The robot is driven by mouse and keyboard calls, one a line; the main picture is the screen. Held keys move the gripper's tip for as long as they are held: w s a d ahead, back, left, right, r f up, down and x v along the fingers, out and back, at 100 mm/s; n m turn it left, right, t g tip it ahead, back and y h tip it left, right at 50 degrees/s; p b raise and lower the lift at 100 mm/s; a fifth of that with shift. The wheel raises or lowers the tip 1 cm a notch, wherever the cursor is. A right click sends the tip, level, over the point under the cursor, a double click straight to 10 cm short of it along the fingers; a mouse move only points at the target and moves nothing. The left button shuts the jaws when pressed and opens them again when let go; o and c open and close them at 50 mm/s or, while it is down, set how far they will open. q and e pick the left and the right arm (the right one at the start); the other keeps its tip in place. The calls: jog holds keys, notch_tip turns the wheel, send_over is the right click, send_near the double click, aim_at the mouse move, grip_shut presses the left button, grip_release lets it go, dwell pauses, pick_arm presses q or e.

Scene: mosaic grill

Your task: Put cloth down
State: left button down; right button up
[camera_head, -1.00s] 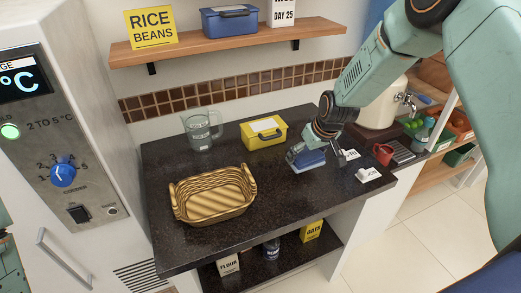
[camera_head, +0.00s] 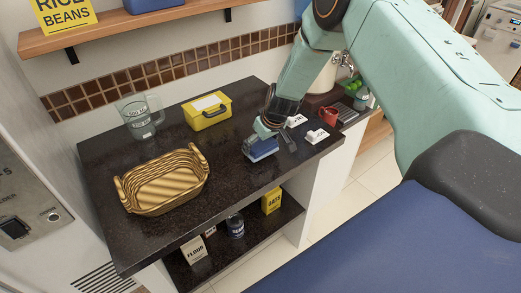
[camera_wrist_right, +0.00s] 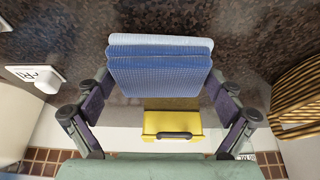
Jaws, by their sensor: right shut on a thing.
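The blue folded cloth (camera_head: 262,149) is at my right gripper (camera_head: 268,135), over the dark counter (camera_head: 205,200) near its front right part. In the right wrist view the cloth (camera_wrist_right: 160,70) shows as a blue woven block with a paler layer along one side, between the two fingers of my right gripper (camera_wrist_right: 158,100). My right gripper is shut on the cloth. In the head view the cloth is at or just above the counter; I cannot tell whether it touches. My left gripper is not in view.
A wicker basket (camera_head: 128,193) stands left on the counter. A glass jug (camera_head: 140,118) and a yellow box (camera_head: 207,111) stand behind. The counter between basket and cloth is clear.

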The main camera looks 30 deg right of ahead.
jog(key=shift+w+a+f, duration=0.1)
jog(key=shift+f, duration=0.75)
jog(key=shift+d, duration=0.35)
jog(key=shift+a+f+b, duration=0.15)
jog(key=shift+a+b, duration=0.1)
jog(key=shift+b, duration=0.3)
jog(key=o, duration=0.7)
jog(key=shift+c, duration=0.2)
jog(key=shift+d+f, duration=0.1)
jog(key=shift+d, duration=0.1)
